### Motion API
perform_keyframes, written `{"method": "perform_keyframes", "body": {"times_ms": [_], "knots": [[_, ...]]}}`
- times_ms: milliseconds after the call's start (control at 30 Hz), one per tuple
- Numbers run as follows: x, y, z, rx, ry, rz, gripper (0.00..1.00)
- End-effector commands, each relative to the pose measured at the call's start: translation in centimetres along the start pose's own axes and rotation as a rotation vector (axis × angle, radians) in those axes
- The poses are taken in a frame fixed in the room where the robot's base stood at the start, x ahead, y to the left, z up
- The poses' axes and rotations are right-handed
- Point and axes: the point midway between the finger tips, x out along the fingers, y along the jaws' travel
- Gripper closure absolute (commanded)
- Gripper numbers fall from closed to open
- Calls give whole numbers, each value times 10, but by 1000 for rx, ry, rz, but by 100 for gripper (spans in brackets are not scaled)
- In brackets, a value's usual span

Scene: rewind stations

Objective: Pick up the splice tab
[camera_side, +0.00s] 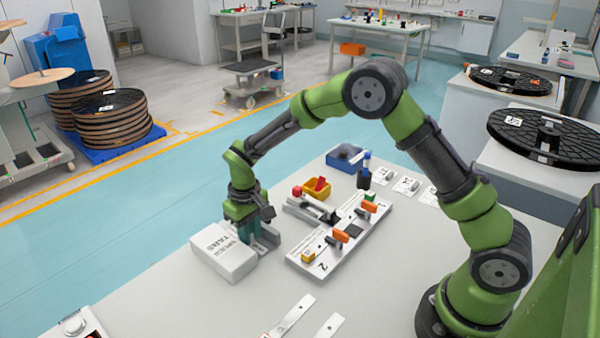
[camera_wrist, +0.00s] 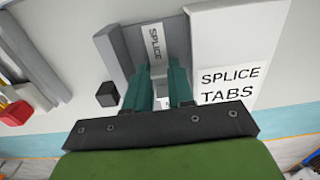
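My gripper (camera_wrist: 160,72) points down into a grey holder (camera_wrist: 118,48) beside the white splice tabs box. Its two teal fingers stand apart with a gap between them. A small pale piece (camera_wrist: 159,88) shows in that gap and may be the splice tab; I cannot make out its edges or any contact with the fingers. A white label reading SPLICE (camera_wrist: 155,46) is just beyond the fingertips. In the side view my gripper (camera_side: 263,232) is low at the right side of the splice tabs box (camera_side: 224,251), and the fingertips are partly hidden.
To the right of my gripper is a splicing fixture (camera_side: 335,238) with orange and black clamps. A yellow bin (camera_side: 316,188) holds red items behind it. A blue box (camera_side: 345,157) stands at the back. The near table is mostly clear, with pale strips (camera_side: 293,315) at the front.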

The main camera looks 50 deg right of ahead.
Motion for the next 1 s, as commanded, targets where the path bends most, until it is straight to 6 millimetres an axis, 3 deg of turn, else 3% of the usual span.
{"method": "perform_keyframes", "body": {"times_ms": [100,433,867,1000], "knots": [[0,0,0,0,0,0,100],[-9,0,-1,0,2,0,100],[-87,1,-1,2,3,0,100],[-105,16,-4,32,14,-1,100]]}}
